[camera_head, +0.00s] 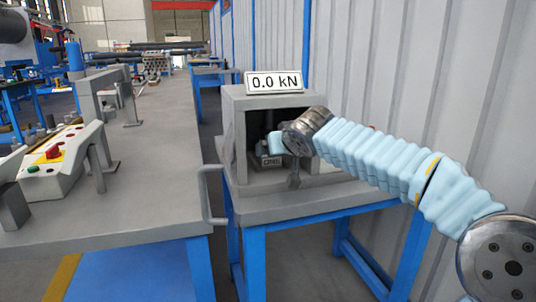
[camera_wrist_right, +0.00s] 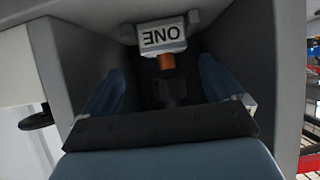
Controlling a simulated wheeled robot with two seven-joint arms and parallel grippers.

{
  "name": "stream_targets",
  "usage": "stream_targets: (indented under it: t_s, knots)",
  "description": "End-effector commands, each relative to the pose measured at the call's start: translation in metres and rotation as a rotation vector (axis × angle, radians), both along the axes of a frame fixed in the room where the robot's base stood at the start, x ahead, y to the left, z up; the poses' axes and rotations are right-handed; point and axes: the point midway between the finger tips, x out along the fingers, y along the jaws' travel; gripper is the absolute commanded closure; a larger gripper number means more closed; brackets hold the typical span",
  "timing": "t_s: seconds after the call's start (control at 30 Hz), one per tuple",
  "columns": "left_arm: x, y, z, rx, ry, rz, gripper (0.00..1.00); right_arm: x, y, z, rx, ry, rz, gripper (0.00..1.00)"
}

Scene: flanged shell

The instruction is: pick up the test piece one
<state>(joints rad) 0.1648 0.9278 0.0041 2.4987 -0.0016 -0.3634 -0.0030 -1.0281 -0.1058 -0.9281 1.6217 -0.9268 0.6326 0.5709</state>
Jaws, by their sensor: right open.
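The test piece one (camera_wrist_right: 162,37) shows in the right wrist view as a pale block marked ONE, upside down in that picture, with an orange-brown part just below it. In the head view the same marked block (camera_head: 271,162) sits low inside a grey box-shaped machine (camera_head: 238,110), partly covered by my arm's end. My right gripper (camera_wrist_right: 161,76) is open, its two blue-grey fingers apart, with the block beyond and between them, not held. In the head view my right gripper (camera_head: 276,143) is at the box's opening, mostly hidden. My left gripper is not in view.
A sign reading 0.0 kN (camera_head: 275,82) stands on the box, which rests on a blue-legged table (camera_head: 300,205). The box walls stand close on both sides of the gripper. A long grey bench (camera_head: 150,190) with a control panel (camera_head: 55,160) lies to the left.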

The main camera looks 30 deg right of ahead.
Motion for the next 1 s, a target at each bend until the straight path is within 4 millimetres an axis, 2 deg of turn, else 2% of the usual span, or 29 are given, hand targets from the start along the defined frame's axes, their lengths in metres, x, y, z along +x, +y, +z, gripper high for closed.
stream_targets:
  t_s: [0.23,0.4,0.53,0.9,1.0]
  knots:
    - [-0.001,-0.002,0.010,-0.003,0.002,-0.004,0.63,0.016,-0.002,-0.006,-0.004,0.001,-0.001,0.06]
    - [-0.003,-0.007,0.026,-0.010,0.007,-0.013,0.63,0.038,-0.003,-0.015,-0.006,0.002,-0.008,0.06]
    - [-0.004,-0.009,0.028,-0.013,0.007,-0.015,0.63,0.048,-0.006,-0.023,-0.003,0.000,-0.005,0.06]
    - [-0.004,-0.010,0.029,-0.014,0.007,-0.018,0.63,0.055,-0.007,-0.029,-0.001,-0.004,-0.002,0.06]
    - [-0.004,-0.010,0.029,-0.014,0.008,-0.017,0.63,0.055,-0.006,-0.029,-0.001,-0.004,-0.002,0.20]
